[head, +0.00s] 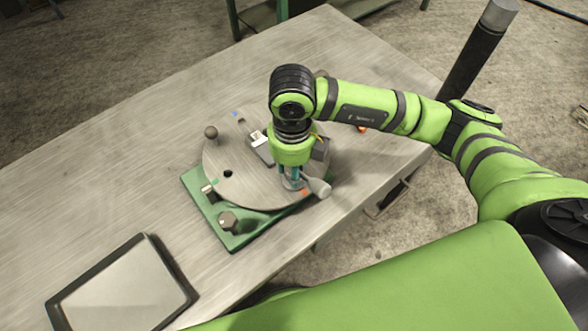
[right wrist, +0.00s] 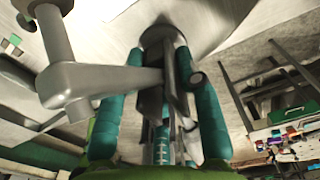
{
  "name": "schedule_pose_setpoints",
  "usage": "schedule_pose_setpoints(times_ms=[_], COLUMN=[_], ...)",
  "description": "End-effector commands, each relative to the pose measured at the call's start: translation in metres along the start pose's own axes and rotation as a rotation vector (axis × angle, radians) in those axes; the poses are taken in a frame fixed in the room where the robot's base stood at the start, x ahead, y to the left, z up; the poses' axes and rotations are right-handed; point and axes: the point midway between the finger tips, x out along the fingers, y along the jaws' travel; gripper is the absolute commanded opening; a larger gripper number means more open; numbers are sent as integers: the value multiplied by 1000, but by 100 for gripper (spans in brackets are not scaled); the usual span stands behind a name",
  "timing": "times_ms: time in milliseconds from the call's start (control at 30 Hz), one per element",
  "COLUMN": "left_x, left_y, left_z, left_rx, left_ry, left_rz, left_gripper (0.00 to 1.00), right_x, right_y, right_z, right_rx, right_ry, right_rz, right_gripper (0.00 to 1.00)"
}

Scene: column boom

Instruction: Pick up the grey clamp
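My right gripper (head: 291,184) points down at the front right of a round metal plate (head: 240,180). Its teal fingers show from close up in the right wrist view (right wrist: 165,85), with dark pads near each other. A grey lever-like part (head: 319,187), which may be the grey clamp, is right beside the fingers. In the right wrist view a grey arm on a post (right wrist: 85,80) crosses in front of the left finger. Whether the pads grip anything is unclear. A small whitish-grey block (head: 259,140) on a dark bar lies on the plate behind the gripper. My left gripper is out of view.
The plate sits on a green base (head: 236,238) on a metal table (head: 110,150). A black-framed tablet-like panel (head: 125,290) lies front left. The table's back left is clear.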

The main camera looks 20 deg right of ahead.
Motion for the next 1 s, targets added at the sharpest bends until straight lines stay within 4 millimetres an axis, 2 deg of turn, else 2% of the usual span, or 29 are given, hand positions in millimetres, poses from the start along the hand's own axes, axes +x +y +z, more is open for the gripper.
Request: schedule_pose_setpoints(times_ms=[467, 567, 767, 1000], left_x=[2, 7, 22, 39], left_y=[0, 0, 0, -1], left_z=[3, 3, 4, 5], left_rx=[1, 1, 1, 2], left_ry=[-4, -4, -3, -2], left_rz=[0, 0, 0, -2], left_gripper=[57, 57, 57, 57], right_x=[-6, -13, -40, -66], right_y=[-4, -4, -3, -31], right_z=[6, 6, 6, -33], right_rx=[13, 13, 9, 11], right_ry=[-20, -21, -24, -17], right_rz=[-8, -6, -6, -9], right_gripper=[0, 0, 0, 0])
